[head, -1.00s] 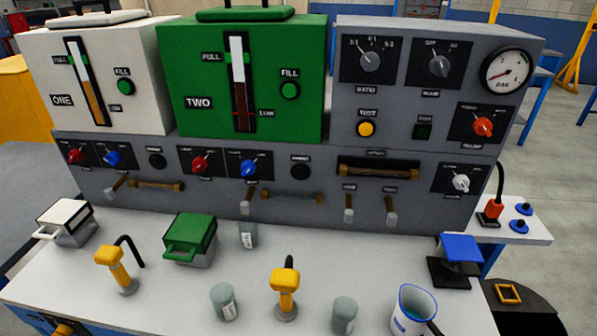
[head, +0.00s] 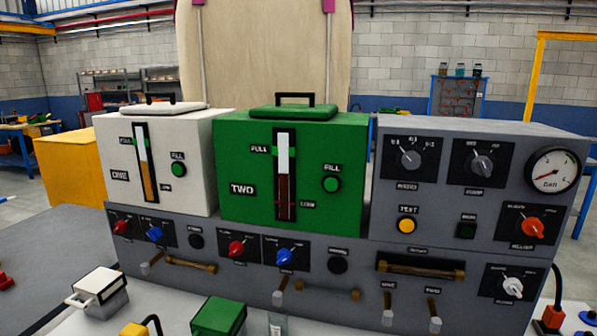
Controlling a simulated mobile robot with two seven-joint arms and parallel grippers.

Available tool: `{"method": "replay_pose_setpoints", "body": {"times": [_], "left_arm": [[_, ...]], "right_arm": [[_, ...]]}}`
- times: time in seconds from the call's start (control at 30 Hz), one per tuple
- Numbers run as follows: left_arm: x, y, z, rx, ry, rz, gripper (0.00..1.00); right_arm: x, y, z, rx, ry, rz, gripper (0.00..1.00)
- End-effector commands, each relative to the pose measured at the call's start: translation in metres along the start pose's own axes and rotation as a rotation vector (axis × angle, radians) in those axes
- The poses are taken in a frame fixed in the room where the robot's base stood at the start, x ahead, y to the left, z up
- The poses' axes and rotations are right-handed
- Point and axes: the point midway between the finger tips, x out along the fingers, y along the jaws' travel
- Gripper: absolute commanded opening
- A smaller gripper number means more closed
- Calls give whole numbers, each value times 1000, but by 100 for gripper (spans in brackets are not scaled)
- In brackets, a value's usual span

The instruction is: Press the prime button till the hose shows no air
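The grey panel has two round black buttons under the tanks: a left button (head: 196,241) under the white tank and a right button (head: 337,265) under the green tank. Their small labels are too blurred to read, so I cannot tell which is the prime button. A short brownish hose (head: 190,264) runs below the left button. A greyer, darker hose (head: 327,289) runs below the right one. A third hose piece (head: 420,266) shows in a dark window at the right. Air bubbles cannot be made out at this size. Neither of my grippers is in view.
The white tank (head: 160,195) and green tank (head: 318,222) stand on the panel. Red knobs, blue knobs and levers (head: 278,298) are around the buttons. A yellow button (head: 407,226) and gauge (head: 552,171) are at right. A white-lidded box (head: 98,293) sits on the bench at front left.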

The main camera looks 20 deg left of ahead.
Motion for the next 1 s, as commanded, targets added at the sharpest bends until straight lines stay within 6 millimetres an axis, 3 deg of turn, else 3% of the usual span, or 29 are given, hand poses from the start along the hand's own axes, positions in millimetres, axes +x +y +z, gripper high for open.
{"method": "replay_pose_setpoints", "body": {"times": [0.07, 0.7, 1.0], "left_arm": [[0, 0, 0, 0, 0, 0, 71], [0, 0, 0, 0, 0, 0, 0], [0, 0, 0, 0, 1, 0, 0]], "right_arm": [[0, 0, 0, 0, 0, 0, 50], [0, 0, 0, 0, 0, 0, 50], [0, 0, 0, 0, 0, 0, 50]]}}
